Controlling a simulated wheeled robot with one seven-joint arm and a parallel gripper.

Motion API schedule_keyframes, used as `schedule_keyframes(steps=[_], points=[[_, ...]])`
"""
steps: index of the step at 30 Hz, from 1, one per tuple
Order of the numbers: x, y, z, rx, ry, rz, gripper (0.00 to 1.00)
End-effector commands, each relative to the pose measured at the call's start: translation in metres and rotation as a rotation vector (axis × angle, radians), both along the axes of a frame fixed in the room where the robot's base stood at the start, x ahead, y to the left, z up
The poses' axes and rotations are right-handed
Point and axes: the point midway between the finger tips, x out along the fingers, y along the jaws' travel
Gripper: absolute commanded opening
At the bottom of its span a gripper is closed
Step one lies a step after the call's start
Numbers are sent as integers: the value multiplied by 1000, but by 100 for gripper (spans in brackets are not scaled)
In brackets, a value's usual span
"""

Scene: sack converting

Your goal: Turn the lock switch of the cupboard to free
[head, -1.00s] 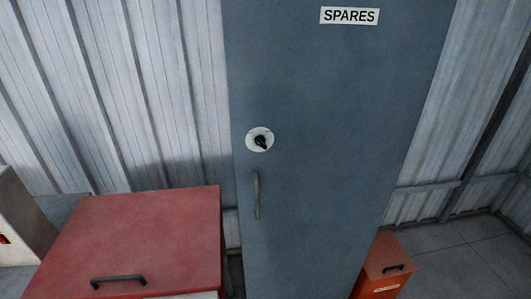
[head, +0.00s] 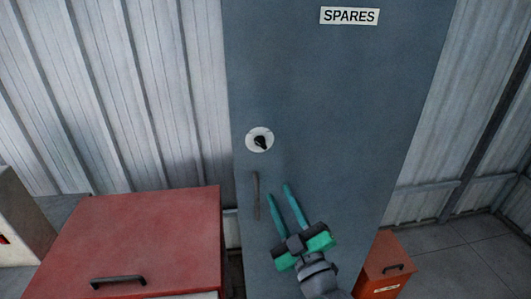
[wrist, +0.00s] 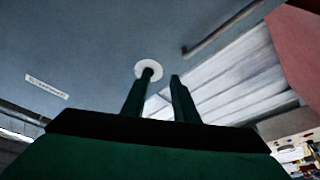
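The cupboard (head: 335,110) is a tall blue-grey cabinet with a SPARES label. Its lock switch (head: 261,142) is a black knob on a round white plate, left of centre on the door, above the dark door handle (head: 256,196). The knob looks tilted; I cannot read its marked positions. My gripper (head: 279,191) has green fingers spread apart and empty. In the head view it is in front of the door, right of the handle and below the switch. In the wrist view, the white plate (wrist: 149,66) shows beyond the fingertips, and one finger partly hides the knob.
A red cabinet (head: 140,235) with a dark handle stands at the lower left. An orange box (head: 388,262) is on the floor at the lower right. A corrugated metal wall (head: 140,90) is behind. The door area around the switch is clear.

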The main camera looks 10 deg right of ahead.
Motion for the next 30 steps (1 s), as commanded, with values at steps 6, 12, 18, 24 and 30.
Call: schedule_keyframes(steps=[6,12,18,24,30], points=[[2,-5,43,-136,-54,32,27],[7,-4,51,-162,-63,41,27],[33,5,59,-162,-63,43,27],[67,15,68,-160,-62,43,27],[91,21,75,-160,-63,41,27]])
